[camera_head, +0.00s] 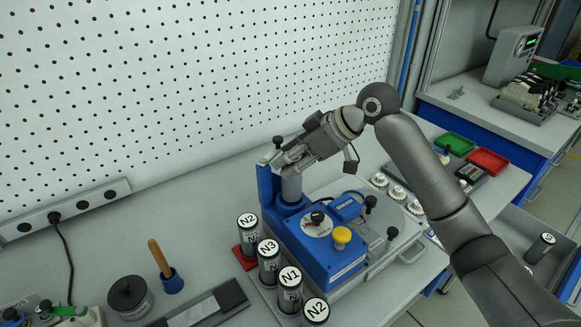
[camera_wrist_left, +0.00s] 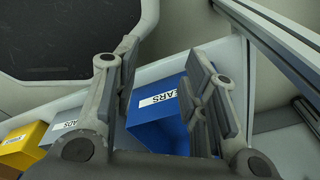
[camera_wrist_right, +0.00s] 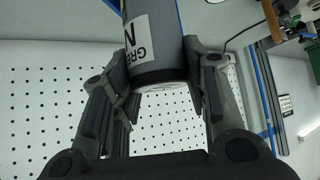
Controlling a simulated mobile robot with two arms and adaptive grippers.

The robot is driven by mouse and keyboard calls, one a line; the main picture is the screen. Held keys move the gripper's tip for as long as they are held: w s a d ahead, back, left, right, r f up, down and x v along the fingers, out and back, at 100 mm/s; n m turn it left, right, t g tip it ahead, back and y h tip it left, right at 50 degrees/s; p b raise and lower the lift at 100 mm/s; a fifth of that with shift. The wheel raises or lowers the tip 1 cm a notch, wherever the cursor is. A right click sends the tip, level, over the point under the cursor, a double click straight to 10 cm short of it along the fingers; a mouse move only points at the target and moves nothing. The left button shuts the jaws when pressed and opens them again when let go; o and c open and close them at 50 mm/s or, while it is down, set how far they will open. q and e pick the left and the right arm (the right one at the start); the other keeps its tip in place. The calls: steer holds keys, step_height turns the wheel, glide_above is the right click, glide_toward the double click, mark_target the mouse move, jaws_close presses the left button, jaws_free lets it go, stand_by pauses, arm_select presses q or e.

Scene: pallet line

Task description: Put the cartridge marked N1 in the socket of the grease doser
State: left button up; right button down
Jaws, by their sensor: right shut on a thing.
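My right gripper (camera_head: 290,165) is shut on a grey cartridge (camera_head: 291,188) at the blue grease doser (camera_head: 325,255). The cartridge is upright, with its lower end at the socket beside the blue column; I cannot tell whether it is seated. In the right wrist view the held cartridge (camera_wrist_right: 155,50) shows a white label with an "N"; its number is hidden. A cartridge marked N1 (camera_head: 290,292) stands in the front row, between N3 (camera_head: 268,266) and an N2 (camera_head: 316,311). My left gripper (camera_wrist_left: 160,85) is open and empty.
Another N2 cartridge (camera_head: 248,232) stands by a red holder (camera_head: 244,257) left of the doser. Green (camera_head: 455,143) and red (camera_head: 487,161) trays lie right. A blue bin (camera_wrist_left: 160,122) shows below my left gripper.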

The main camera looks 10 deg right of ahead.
steer(key=f+p, duration=0.1)
steer(key=f, duration=0.2)
steer(key=shift+a, duration=0.2)
steer(key=shift+d+f, duration=0.1)
steer(key=shift+f, duration=0.05)
arm_select(q)
steer(key=shift+s+d+r, duration=0.35)
steer(key=shift+d+r, duration=0.15)
steer(key=shift+d, duration=0.2)
arm_select(e)
steer(key=c, duration=0.8)
jaws_free()
steer(key=shift+f, duration=0.1)
arm_select(q)
steer(key=shift+a, duration=0.2)
steer(key=shift+a+f+b, duration=0.1)
steer(key=shift+f+b, duration=0.8)
steer(key=shift+b, duration=0.05)
arm_select(e)
steer(key=shift+v, duration=6.05)
